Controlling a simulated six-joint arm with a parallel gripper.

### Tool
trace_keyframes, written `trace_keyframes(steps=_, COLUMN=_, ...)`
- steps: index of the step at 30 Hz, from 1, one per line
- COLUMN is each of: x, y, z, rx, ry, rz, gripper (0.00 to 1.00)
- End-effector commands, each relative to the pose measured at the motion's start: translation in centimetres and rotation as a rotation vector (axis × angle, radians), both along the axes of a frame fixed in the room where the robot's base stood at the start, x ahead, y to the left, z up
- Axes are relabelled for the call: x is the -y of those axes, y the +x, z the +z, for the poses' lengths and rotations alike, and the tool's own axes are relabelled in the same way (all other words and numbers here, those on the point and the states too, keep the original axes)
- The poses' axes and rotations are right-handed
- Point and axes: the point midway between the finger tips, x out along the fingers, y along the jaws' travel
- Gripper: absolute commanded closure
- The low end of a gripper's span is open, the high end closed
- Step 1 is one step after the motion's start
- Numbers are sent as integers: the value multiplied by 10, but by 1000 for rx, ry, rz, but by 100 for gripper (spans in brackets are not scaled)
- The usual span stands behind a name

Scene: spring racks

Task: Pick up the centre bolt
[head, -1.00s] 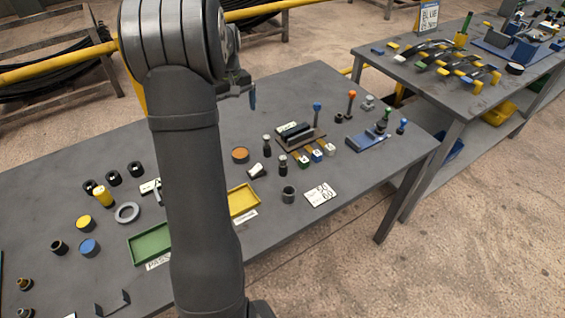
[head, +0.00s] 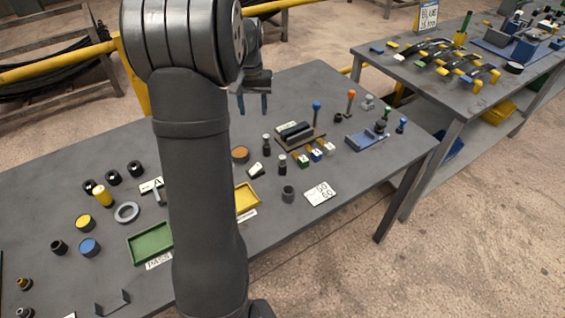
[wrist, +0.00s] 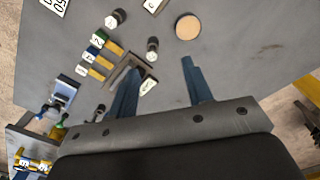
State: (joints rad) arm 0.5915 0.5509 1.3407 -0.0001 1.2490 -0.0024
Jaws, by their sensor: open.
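My gripper (head: 252,104) is open and empty, held in the air above the far part of the near bench. In the wrist view its two blue fingers (wrist: 160,70) are spread apart. Two small dark upright pieces with pale heads look like bolts: one (head: 267,143) by the dark leaf stack, the other (head: 283,163) nearer the front. They also show in the wrist view, one (wrist: 152,48) just beyond the fingertips, the other (wrist: 115,19) farther out. I cannot tell for certain which is the centre bolt. Nothing is touching the gripper.
The dark leaf stack (head: 297,133) and small coloured, labelled blocks (head: 316,155) stand beside the bolt-like pieces. An orange-topped disc (head: 240,154) is to the left. Tall knobbed pins (head: 317,112) stand at right. Yellow (head: 247,197) and green (head: 150,243) trays lie nearer.

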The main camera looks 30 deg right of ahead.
Motion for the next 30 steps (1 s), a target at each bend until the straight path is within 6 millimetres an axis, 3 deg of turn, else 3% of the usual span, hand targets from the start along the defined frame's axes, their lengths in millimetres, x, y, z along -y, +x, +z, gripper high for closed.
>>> trace_keyframes(steps=9, x=36, y=-69, z=23, rx=0, ry=1, rz=-719, gripper=54)
trace_keyframes(steps=17, x=45, y=-91, z=28, rx=-2, ry=1, rz=-974, gripper=54)
trace_keyframes(steps=20, x=45, y=-92, z=19, rx=-2, ry=2, rz=-986, gripper=54)
trace_keyframes(steps=30, x=44, y=-91, z=-54, rx=-5, ry=2, rz=-983, gripper=54)
